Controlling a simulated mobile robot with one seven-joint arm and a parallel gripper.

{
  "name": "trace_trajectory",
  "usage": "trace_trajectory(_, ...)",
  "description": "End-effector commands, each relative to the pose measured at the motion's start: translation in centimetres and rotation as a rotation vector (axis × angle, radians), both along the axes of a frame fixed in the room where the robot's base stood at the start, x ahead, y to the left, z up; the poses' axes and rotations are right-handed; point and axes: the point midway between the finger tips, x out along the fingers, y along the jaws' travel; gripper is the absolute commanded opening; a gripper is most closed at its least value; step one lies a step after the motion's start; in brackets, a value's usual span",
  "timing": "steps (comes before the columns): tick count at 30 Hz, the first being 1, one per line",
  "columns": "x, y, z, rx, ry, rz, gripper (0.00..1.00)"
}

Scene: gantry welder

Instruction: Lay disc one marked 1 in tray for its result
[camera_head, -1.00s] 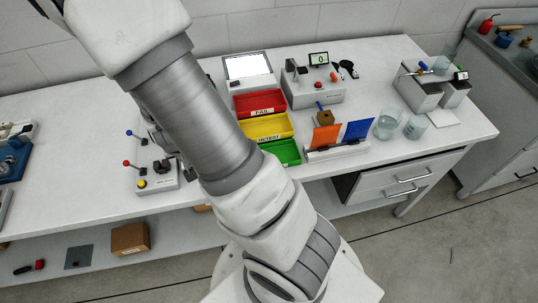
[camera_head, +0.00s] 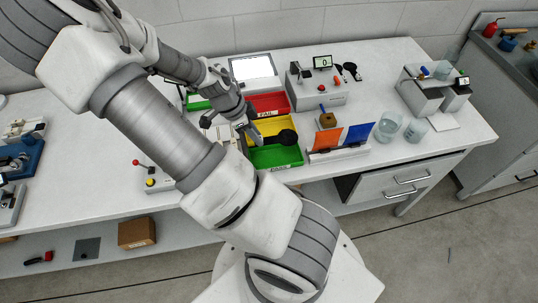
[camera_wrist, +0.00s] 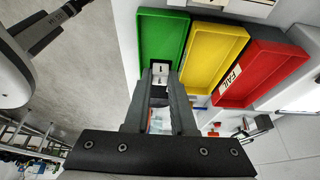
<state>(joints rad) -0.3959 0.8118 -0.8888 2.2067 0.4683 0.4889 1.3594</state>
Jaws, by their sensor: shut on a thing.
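My gripper (camera_head: 254,138) is over the trays, its fingertips near the green and yellow ones. In the wrist view my gripper (camera_wrist: 160,80) is shut on a small piece with a white face marked 1, disc one (camera_wrist: 160,68). A dark round shape (camera_head: 287,137) shows just right of the fingertips in the head view; I cannot tell whether it is part of the held disc. The green tray (camera_head: 278,158) is at the front, the yellow tray (camera_head: 268,126) behind it, and the red tray (camera_head: 272,101) marked FAIL at the back. The green tray's label is unreadable.
A white-screened panel (camera_head: 252,66) and a grey instrument (camera_head: 318,90) reading 0 stand behind the trays. Orange and blue cards (camera_head: 343,139) stand in a rack to the right, near glass beakers (camera_head: 388,126). A lever device (camera_head: 158,180) is at the left front.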

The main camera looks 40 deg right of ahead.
Motion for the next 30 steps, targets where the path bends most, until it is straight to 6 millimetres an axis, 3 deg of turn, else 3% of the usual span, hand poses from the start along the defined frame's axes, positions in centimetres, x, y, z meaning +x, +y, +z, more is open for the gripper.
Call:
trace_trajectory(6,-0.2,0.0,-4.2,0.002,0.004,-0.002,0.00)
trace_trajectory(13,-0.1,0.0,-6.0,0.001,0.003,0.002,0.00)
trace_trajectory(18,-0.1,0.0,-8.4,0.001,0.003,0.003,0.00)
trace_trajectory(30,0.0,0.0,-9.2,0.001,0.001,0.004,0.00)
